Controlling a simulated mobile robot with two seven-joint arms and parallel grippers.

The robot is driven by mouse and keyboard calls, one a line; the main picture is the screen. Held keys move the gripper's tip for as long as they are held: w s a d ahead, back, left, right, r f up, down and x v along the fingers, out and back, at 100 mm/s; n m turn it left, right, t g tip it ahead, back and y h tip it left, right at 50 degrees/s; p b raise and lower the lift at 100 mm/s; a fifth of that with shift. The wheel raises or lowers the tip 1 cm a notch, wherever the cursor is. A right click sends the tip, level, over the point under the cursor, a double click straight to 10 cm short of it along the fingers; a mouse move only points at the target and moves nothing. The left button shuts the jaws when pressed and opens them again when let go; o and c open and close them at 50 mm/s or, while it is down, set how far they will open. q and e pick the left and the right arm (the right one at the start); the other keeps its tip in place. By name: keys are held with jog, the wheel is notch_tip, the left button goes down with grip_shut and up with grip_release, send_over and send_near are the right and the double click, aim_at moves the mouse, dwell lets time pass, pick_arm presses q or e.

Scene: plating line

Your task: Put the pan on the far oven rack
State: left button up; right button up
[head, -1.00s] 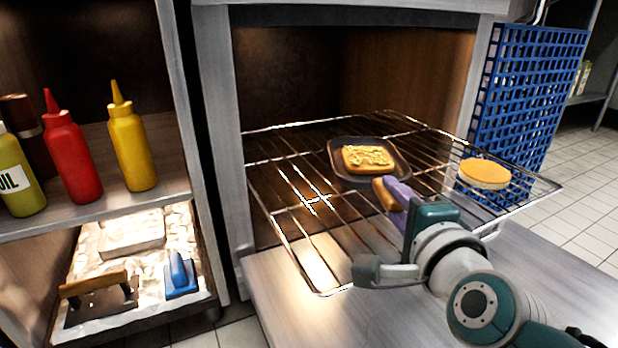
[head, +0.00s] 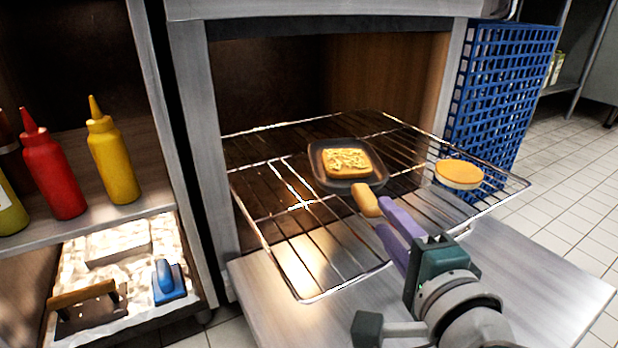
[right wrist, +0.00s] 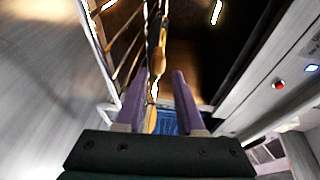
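The pan (head: 316,173) is dark and square, with a tan handle (head: 366,200) pointing toward the front right. It rests on the wire oven rack (head: 305,297), toward the back middle, and holds a golden slice of food (head: 347,162). My right gripper (head: 381,214) has its purple fingers spread just short of the handle's end, not closed on it. In the right wrist view, the open fingers (right wrist: 159,76) stand apart with the tan handle (right wrist: 158,62) beyond them, in line with the gap. My left gripper is not in view.
A round yellow-topped cake-like item (head: 459,175) sits at the rack's right side. A blue lattice crate (head: 507,90) stands right of the oven. Bottles, including a yellow one (head: 113,160), stand on the left shelf. The rack's front left is clear.

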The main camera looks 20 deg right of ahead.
jog(key=s+a+n+g+y+p, duration=0.2)
jog(key=s+a+n+g+y, duration=0.35)
jog(key=s+a+n, duration=0.55)
jog(key=s+d+n+g+h, duration=0.1)
jog(key=s+d+n+g, duration=0.4)
jog(key=s+n+g, duration=0.2)
jog(key=s+r+n, duration=0.1)
jog(key=s+n, duration=0.1)
jog(key=n, duration=0.2)
jog(key=shift+n, duration=0.4)
jog(key=shift+s+a, duration=0.1)
